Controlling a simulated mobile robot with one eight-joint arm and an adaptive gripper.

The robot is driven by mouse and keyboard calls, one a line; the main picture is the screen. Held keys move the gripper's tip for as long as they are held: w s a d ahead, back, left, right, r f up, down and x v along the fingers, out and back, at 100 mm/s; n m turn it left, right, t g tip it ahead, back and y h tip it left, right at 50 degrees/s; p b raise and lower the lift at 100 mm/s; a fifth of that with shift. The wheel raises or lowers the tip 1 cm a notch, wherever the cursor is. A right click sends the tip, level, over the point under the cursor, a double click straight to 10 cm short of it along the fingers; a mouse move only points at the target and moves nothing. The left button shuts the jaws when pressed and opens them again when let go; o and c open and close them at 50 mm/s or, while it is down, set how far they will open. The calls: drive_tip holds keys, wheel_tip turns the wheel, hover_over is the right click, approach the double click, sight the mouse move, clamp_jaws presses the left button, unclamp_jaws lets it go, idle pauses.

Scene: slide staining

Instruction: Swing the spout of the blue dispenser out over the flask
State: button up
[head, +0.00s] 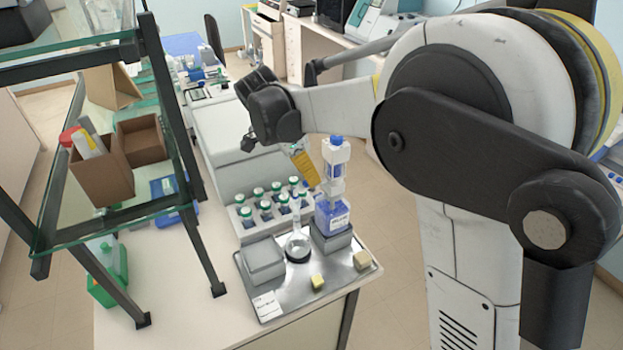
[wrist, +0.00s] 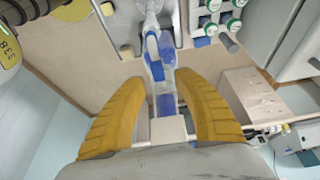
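The blue dispenser (head: 333,216) stands on a grey block at the right of the steel tray, with a white pump head and blue cap above its bottle. The clear flask (head: 297,246) stands just left of it on a dark round base. My gripper (head: 309,178) is left of the pump head, its yellow fingers pointing down and right. In the wrist view, my gripper (wrist: 160,79) is open, with its two fingers wide apart. The dispenser's blue and white parts (wrist: 158,48) show between and beyond the fingertips. I cannot make out the spout or any contact.
A rack of green-capped bottles (head: 243,213) stands behind the flask. A grey box (head: 262,262) is left of the flask. Yellow blocks (head: 317,282) lie on the tray (head: 290,296) near its front. A glass shelf (head: 125,206) stands at left. Open floor lies right of the bench.

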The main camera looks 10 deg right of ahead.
drive_tip(key=v, duration=0.9)
